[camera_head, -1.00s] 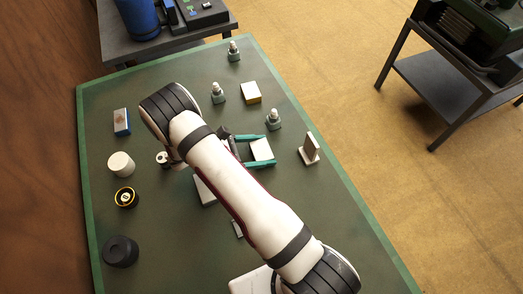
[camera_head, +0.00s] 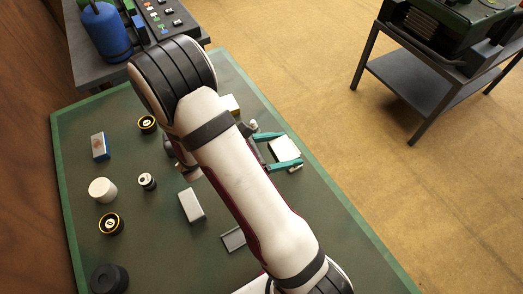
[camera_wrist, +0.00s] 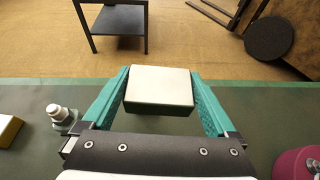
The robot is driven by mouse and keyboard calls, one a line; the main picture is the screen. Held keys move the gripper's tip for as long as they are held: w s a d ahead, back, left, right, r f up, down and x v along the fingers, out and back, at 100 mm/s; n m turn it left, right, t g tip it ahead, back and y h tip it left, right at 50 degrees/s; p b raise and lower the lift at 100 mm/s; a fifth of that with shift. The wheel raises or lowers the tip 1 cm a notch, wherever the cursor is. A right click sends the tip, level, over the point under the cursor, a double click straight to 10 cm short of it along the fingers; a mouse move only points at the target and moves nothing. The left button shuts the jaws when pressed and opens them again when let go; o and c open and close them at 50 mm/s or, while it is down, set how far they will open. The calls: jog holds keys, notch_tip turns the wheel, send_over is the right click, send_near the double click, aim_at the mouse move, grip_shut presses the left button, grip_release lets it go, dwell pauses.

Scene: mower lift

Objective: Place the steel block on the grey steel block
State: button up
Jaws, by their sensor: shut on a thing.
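My gripper (camera_head: 277,150) has two teal fingers, shut on a pale steel block (camera_head: 284,147). It holds the block near the right edge of the green table. In the wrist view the steel block (camera_wrist: 160,83) sits between the fingertips, its bright top face showing, with the table edge beyond it. A light grey block (camera_head: 191,205), which looks like the grey steel block, lies on the table left of my forearm, apart from the gripper. The held block's underside is hidden, so I cannot tell its height above the table.
A slotted grey plate (camera_head: 233,238) lies beside my forearm. A blue box (camera_head: 99,145), white cylinder (camera_head: 102,190), gold-black ring (camera_head: 110,223) and black cylinder (camera_head: 109,279) stand left. A bolt on a grey base (camera_wrist: 62,116) and a red round part (camera_wrist: 297,164) flank the gripper.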

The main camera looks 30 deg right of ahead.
jog(key=shift+s+d+r, duration=0.35)
jog(key=shift+d, duration=0.05)
jog(key=w+a+n+t, duration=0.4)
jog(key=w+a+t, duration=0.1)
jog(key=a, duration=0.6)
jog(key=n+t+y, duration=0.4)
jog(key=n+t, duration=0.2)
send_over(190, 204)
notch_tip(190, 204, down, 8)
jog(key=shift+r, duration=0.1)
jog(key=o, duration=1.6)
